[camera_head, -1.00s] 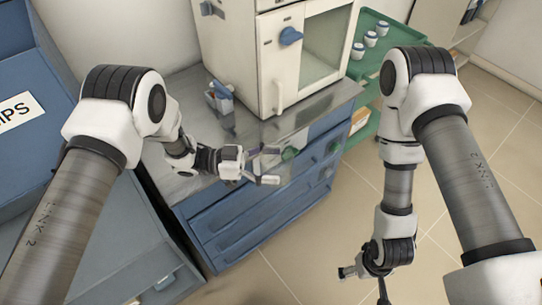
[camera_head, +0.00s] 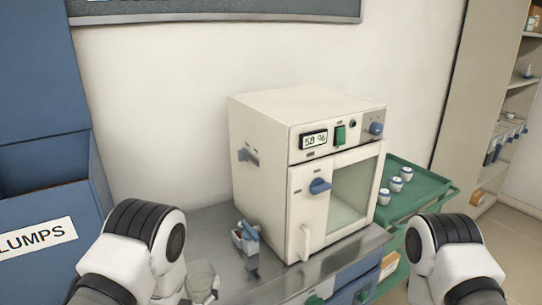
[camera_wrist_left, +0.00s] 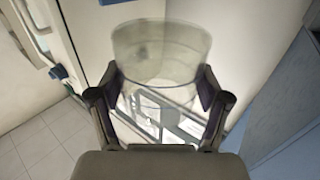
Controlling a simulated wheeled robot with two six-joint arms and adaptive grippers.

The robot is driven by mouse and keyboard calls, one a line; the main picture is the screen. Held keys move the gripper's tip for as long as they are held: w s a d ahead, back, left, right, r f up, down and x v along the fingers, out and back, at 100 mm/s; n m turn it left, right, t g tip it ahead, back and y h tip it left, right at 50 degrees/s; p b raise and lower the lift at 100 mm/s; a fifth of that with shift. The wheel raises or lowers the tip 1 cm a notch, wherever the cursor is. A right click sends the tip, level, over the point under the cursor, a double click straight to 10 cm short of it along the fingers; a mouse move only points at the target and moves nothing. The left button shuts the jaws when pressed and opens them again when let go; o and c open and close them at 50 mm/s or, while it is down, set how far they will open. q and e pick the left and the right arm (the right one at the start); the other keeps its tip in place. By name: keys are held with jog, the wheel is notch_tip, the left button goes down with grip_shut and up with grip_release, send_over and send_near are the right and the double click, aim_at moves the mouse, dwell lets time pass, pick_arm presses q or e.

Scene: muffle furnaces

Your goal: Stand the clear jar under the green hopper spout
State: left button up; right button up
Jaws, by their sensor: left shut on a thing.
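A clear jar (camera_wrist_left: 160,48) stands out in the left wrist view, see-through and wide-mouthed. My left gripper (camera_wrist_left: 158,85) is shut on it, with one finger on each side. In the head view the jar (camera_head: 202,277) shows faintly at the lower edge, beside my left arm and over the front left of the steel bench. My right gripper is out of the head view; only part of that arm shows. I see no green hopper or spout in either view.
A white furnace (camera_head: 263,150) stands on the steel bench (camera_head: 205,235), with a small blue-and-grey item (camera_head: 246,240) left of it. A green tray (camera_head: 420,183) with several small white jars is at right. A blue bin labelled LUMPS (camera_head: 60,205) stands at left.

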aim_at(188, 283)
pick_arm(q)
jog(key=shift+s+a+r+n+y, duration=0.1)
jog(key=shift+a+n+y, duration=0.1)
jog(key=shift+a+y, duration=0.15)
jog(key=shift+s+a+r+n+y, duration=0.1)
jog(key=shift+a+n+y, duration=0.15)
jog(key=shift+a, duration=0.2)
jog(key=s, duration=0.1)
jog(key=s+r, duration=0.2)
jog(key=s, duration=0.1)
jog(key=shift+s+a+r, duration=0.1)
jog(key=shift+r, duration=0.15)
jog(key=shift+f, duration=0.15)
jog(key=s+d+r+m+g+h, duration=0.2)
jog(key=s+d+m+h, duration=0.2)
jog(key=d+h, duration=0.1)
jog(key=s+d+r+m+g+h, duration=0.2)
jog(key=s+d+r+m+h, duration=0.1)
jog(key=d+h, duration=0.3)
jog(key=shift+s+d+r+m, duration=0.25)
jog(key=shift+s+d+m, duration=0.3)
jog(key=shift+d, duration=0.55)
